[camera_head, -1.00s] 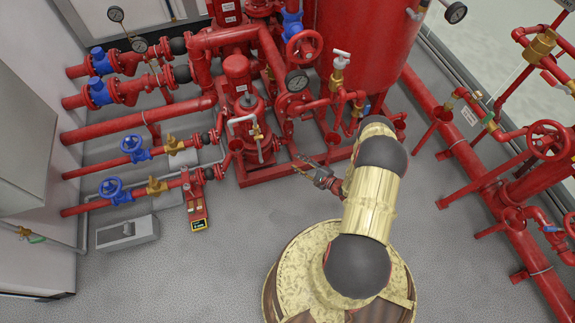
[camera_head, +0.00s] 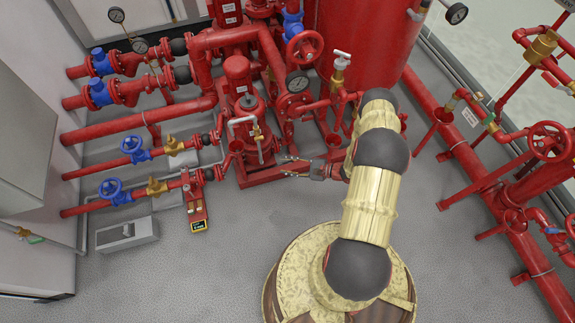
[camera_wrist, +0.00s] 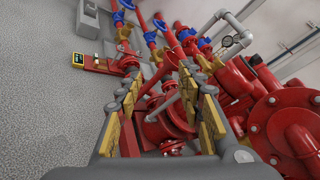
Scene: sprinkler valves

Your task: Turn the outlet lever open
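My gripper (camera_head: 287,166) is open and empty. It points left, in front of the small red pump (camera_head: 252,143) with a grey bent pipe. In the wrist view, the two yellow-padded fingers of my gripper (camera_wrist: 168,88) stand apart, with red pump parts and a grey pipe (camera_wrist: 163,106) showing beyond the gap. I cannot tell whether the fingers touch anything. A brass valve with a pale T-shaped handle (camera_head: 342,55) stands upright near the red tank. A small brass fitting (camera_head: 258,133) is on the pump. I cannot tell for sure which part is the outlet lever.
Red pipes with blue handwheels (camera_head: 111,190) run along the left. A red device with a yellow screen (camera_head: 198,214) and a grey box (camera_head: 126,234) are on the floor. The large red tank (camera_head: 365,45) stands behind my arm. Grey floor is clear at lower left.

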